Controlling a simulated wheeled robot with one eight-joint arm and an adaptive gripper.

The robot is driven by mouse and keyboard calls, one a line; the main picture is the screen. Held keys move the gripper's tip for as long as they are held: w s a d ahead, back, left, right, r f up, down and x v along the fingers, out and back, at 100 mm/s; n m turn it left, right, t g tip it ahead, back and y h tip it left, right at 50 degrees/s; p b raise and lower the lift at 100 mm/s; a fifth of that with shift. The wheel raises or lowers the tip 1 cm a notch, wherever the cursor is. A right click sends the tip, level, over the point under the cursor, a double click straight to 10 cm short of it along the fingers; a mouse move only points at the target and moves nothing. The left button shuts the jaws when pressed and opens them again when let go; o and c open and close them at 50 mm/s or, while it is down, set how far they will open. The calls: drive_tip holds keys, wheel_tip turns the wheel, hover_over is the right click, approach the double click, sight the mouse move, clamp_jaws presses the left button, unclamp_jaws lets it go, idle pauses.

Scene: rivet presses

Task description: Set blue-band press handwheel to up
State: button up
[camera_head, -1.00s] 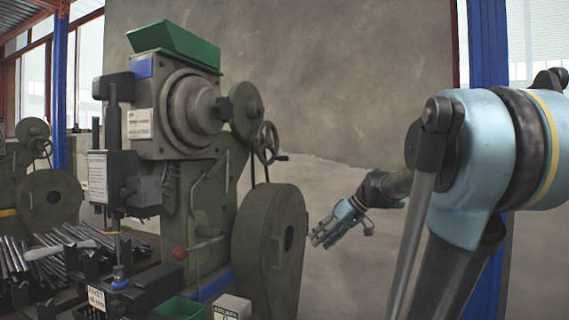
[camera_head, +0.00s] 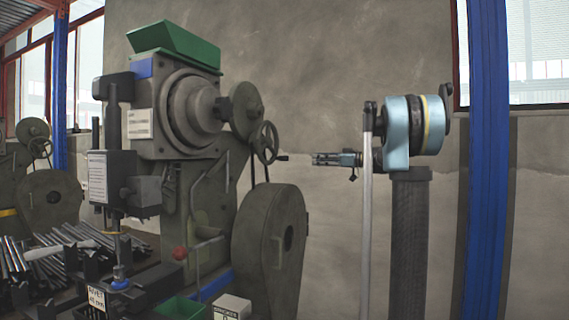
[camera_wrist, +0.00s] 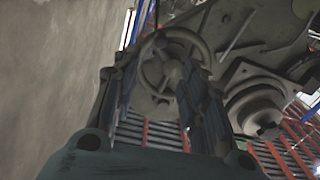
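The blue-band press (camera_head: 180,130) stands left of centre in the head view, with blue on its upper body and lower frame. Its spoked handwheel (camera_head: 266,142) is on the right side, above the large flywheel; a short crank handle (camera_head: 282,158) sticks out to the right at its lower edge. My gripper (camera_head: 316,159) is level, pointing left at the handwheel, with a small gap before the handle. In the wrist view the handwheel (camera_wrist: 151,75) shows between and beyond the two spread fingers (camera_wrist: 155,80). The gripper looks open and empty.
The large flywheel (camera_head: 270,250) sits below the handwheel. Another press (camera_head: 45,190) with a yellow band stands at far left. Metal rods (camera_head: 60,255) lie on the bench. A blue post (camera_head: 485,170) stands right of my arm. The wall behind is clear.

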sight(284, 159)
drive_tip(key=x, duration=1.7)
drive_tip(key=shift+f, duration=0.1)
drive_tip(key=shift+c, duration=0.4)
clamp_jaws()
